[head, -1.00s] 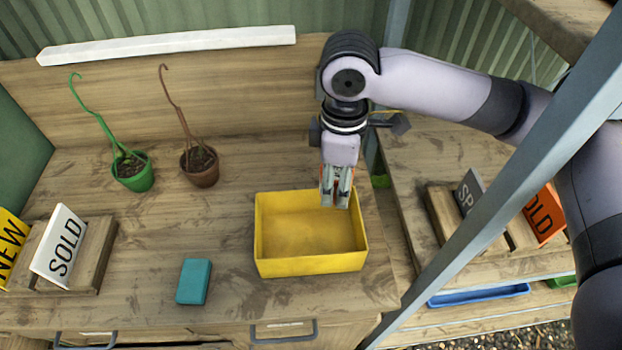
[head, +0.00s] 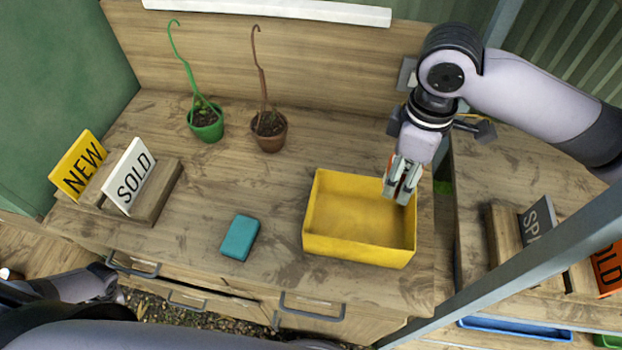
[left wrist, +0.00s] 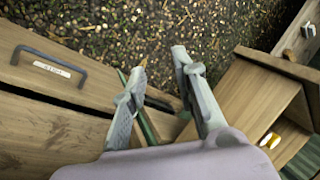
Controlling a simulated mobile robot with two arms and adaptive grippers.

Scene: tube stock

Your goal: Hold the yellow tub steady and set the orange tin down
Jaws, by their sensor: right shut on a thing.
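The yellow tub (head: 312,235) stands upright on the bench near its front right, and its floor looks bare. My right gripper (head: 397,198) points down at the tub's back right corner, its fingertips over the inside. It is shut; a sliver of orange (head: 391,162) beside its fingers looks like the orange tin, mostly hidden by them. I cannot tell whether the fingers touch the tub. My left gripper (left wrist: 160,66) is open and empty in the left wrist view, beside the drawer fronts above gravel. Its arm shows at the lower left of the head view, away from the tub.
A teal block (head: 240,238) lies left of the tub. Green (head: 206,122) and brown (head: 269,132) plant pots stand behind. A wooden sign holder (head: 160,195) is at the left. A metal post (head: 530,255) crosses the right. Bench between pots and block is clear.

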